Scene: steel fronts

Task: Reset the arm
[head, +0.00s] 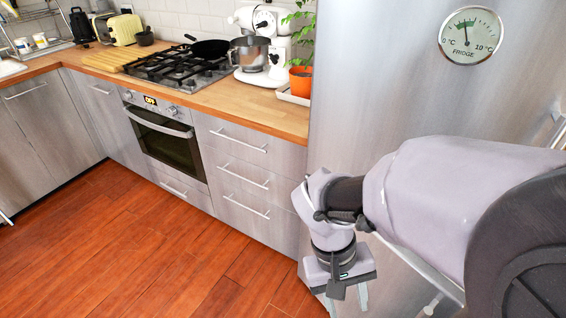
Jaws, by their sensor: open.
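My arm reaches in from the right edge of the head view, in front of the tall steel fridge (375,90). My gripper (347,300) hangs at the end of the arm, pointing down, low in front of the fridge. Its jaws are apart and I see nothing between them. The lower ends of the fingers come close to the bottom edge of the picture.
Left of the fridge, a wooden counter (265,108) carries a gas hob (178,68), a stand mixer (262,50) and a potted plant (301,78). Below are an oven (165,140) and drawers (240,170). The wooden floor (120,240) at left is clear.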

